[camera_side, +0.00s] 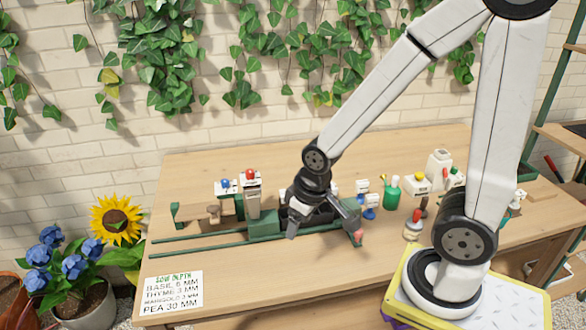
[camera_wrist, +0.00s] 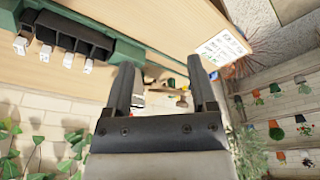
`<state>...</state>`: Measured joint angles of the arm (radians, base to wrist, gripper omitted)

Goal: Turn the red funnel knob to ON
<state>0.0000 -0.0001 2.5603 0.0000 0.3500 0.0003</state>
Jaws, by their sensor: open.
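A red knob (camera_side: 250,174) sits on top of a grey upright housing with a white label, left of centre at the back of the bench in the side view. I cannot read its ON or OFF position. My gripper (camera_side: 325,234) is open and empty, pointing down over the green rail unit, to the right of and nearer than the red knob. My gripper's two dark fingers (camera_wrist: 163,90) are also spread apart in the wrist view. Small items show between them there, too small to name. I cannot pick out the red knob in the wrist view.
A blue knob (camera_side: 225,183) stands just left of the red one. Green rails (camera_side: 190,237) run along the bench (camera_side: 240,280). A sowing-depth card (camera_side: 172,292) lies at the front left. A green cup (camera_side: 392,196) and several bottles stand right. The front middle is clear.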

